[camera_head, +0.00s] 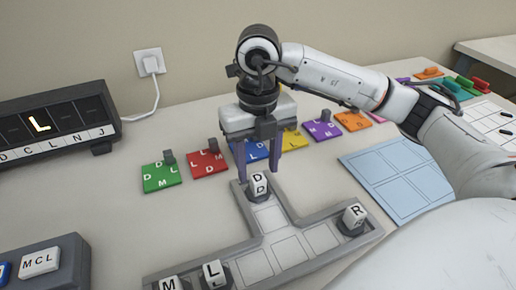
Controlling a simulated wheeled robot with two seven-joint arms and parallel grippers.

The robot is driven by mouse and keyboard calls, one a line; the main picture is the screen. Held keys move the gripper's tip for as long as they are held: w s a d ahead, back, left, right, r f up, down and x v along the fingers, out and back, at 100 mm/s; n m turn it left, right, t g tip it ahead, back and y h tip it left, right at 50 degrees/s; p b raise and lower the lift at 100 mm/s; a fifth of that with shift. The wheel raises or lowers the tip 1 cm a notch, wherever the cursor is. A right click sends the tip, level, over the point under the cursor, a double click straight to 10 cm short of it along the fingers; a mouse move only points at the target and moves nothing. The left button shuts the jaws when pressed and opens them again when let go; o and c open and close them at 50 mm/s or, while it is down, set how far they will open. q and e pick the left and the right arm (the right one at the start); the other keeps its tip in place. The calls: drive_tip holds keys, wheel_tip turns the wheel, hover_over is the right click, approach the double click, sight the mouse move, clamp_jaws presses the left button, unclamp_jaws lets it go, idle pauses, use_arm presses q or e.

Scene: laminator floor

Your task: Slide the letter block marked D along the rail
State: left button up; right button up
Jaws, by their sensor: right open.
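The white letter block marked D (260,186) stands at the far end of a branch of the grey rail (268,222). My right gripper (259,166) points down right above and behind the D block, with its two purple fingers apart. The fingers appear to be on either side of the block's top; I cannot tell whether they touch it. A block marked R (354,217) stands at the rail's right end. Blocks marked L (214,274) and M (170,284) stand at its near left end. My left gripper is not in view.
A black display (60,120) showing a lit L stands at the left. Coloured lettered tiles, such as green (162,178) and red (207,164), lie behind the rail. A blue grid sheet (395,178) lies to the right. A grey box with an MCL tile (40,262) is at the near left.

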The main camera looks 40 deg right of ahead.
sight(258, 178)
drive_tip(key=shift+f, duration=2.25)
clamp_jaws()
